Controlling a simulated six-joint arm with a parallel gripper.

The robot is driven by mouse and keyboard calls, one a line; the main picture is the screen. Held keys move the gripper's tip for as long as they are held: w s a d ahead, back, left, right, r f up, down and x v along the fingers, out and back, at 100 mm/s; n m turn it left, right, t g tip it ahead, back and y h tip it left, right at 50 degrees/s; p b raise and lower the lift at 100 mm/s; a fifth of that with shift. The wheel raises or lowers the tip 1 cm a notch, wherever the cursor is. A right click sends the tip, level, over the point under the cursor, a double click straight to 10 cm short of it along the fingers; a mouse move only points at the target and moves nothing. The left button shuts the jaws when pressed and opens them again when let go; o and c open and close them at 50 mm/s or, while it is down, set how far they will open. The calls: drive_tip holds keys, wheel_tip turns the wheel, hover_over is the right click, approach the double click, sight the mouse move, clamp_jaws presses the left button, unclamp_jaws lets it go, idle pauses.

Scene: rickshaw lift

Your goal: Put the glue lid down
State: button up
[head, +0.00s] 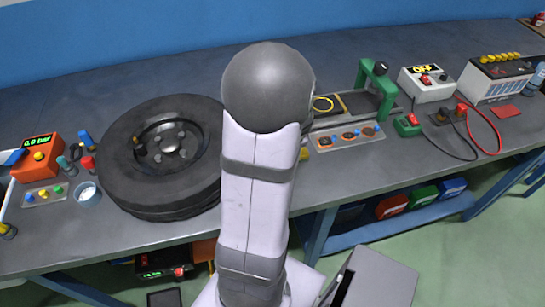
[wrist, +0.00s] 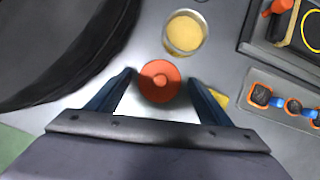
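The glue lid is a round orange-red disc with a small knob (wrist: 158,82), seen in the wrist view at the tips of my gripper. My gripper (wrist: 160,79) is open, with one dark blue finger on each side of the lid and a narrow gap at both sides. The lid appears to be at bench level, but its underside is hidden. An open glue pot (wrist: 185,32) with tan contents stands just beyond it, apart from the lid. In the head view my arm hides the gripper, lid and pot.
A large black tyre (head: 120,165) lies left of my arm on the grey bench (head: 330,185). To the right are a tray of patches (head: 347,137), a green clamp (head: 375,90), and a battery (head: 497,80). A small cup (head: 88,192) stands left of the tyre.

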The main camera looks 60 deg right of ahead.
drive_tip(key=shift+r, duration=0.15)
drive_tip(key=shift+r, duration=0.25)
drive_tip(key=p+v, duration=0.3)
drive_tip(key=v, duration=0.8)
drive_tip(key=shift+s+r, duration=0.2)
drive_tip(key=shift+a, duration=0.15)
